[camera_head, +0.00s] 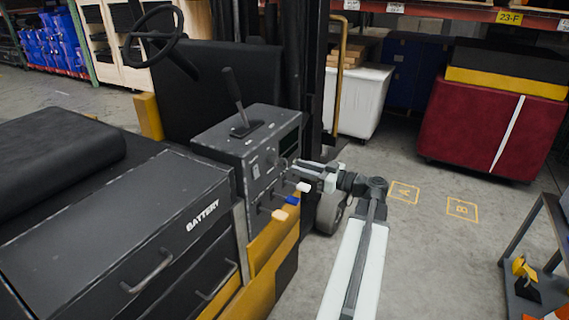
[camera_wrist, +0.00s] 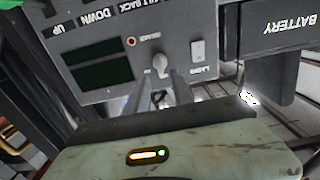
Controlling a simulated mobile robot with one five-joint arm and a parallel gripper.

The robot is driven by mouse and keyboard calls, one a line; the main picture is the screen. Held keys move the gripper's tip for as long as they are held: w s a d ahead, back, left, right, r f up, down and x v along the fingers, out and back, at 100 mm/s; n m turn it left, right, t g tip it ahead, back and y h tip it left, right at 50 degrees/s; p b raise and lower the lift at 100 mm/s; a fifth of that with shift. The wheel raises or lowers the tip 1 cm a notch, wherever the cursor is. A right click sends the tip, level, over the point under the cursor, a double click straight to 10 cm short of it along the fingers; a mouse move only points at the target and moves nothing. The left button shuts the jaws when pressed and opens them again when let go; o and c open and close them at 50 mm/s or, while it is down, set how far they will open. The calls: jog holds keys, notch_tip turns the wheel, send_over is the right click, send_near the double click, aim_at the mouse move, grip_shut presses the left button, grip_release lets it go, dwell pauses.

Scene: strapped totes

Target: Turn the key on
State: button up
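The key switch (camera_wrist: 160,62) is a pale, rounded piece on the grey control panel (camera_wrist: 110,38) of the forklift. In the wrist view the panel appears upside down. My gripper (camera_wrist: 160,78) points at the panel, with one finger on each side of the key switch and a gap between them. A small dark loop hangs between the fingers; I cannot tell whether it belongs to the key. In the head view my gripper (camera_head: 294,168) is at the panel face (camera_head: 262,157) and hides the key area.
A white rocker switch (camera_wrist: 198,50) and a small red light (camera_wrist: 131,42) flank the key. Levers with coloured knobs (camera_head: 292,200) stick out just below my gripper. A black battery box (camera_head: 110,215) is at left. Open floor (camera_head: 410,225) lies at right.

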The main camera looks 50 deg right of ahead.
aim_at(282, 163)
jog(key=x, duration=0.5)
jog(key=shift+w, duration=0.1)
grip_shut()
jog(key=shift+m, duration=0.3)
jog(key=m, duration=1.1)
jog(key=shift+d+f, duration=0.1)
jog(key=shift+f, duration=0.05)
jog(key=shift+m, duration=0.3)
